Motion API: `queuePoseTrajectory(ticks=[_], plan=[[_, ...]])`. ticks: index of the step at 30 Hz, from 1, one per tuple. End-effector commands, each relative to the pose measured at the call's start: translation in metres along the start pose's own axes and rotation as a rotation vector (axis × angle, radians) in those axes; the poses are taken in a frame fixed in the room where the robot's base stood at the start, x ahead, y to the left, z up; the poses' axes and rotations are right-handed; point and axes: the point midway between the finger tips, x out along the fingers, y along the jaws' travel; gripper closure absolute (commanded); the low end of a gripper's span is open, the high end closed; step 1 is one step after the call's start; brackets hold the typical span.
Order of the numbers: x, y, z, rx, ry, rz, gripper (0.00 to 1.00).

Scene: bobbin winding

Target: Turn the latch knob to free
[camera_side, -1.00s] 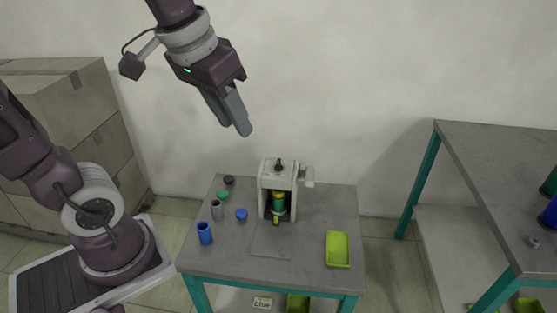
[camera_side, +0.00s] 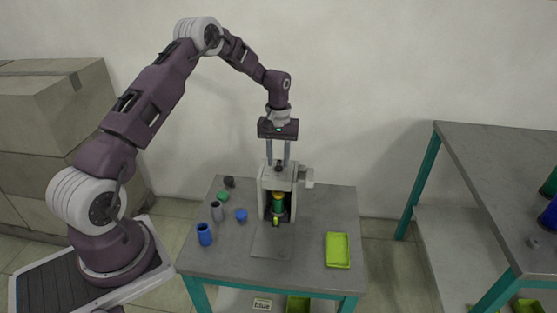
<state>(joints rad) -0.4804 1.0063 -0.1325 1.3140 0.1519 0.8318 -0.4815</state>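The winding machine (camera_side: 265,184) is a pale grey box-like frame at the back of the small grey table, with a handle (camera_side: 306,174) on its right side. A small dark knob (camera_side: 279,167) sits on its top; I take it for the latch knob. A green and yellow bobbin (camera_side: 278,206) stands inside the frame's open front. My gripper (camera_side: 278,161) points straight down over the machine's top, its two fingers apart on either side of the knob. Whether the fingers touch the knob is too small to tell.
On the table (camera_side: 305,240), a blue cylinder (camera_side: 205,233), a grey cylinder (camera_side: 217,211) and small blue, green and dark pieces stand at the left. A lime tray (camera_side: 338,250) lies at the right. Cardboard boxes (camera_side: 55,120) are stacked behind left; a larger table (camera_side: 500,150) stands right.

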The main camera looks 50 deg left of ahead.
Motion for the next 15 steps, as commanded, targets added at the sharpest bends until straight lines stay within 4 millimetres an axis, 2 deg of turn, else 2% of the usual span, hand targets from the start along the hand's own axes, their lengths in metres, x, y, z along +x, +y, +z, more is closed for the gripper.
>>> queuePoseTrajectory(ticks=[3,9,14,15], plan=[[0.0065,0.0003,0.0001,0.001,0.0,0.001,0.67],[0.0066,0.0004,0.0001,0.001,0.001,0.001,0.67],[0.0065,0.0005,0.0002,0.002,0.001,0.001,0.99],[0.0065,0.0004,0.0002,0.002,0.001,0.001,1.0]])
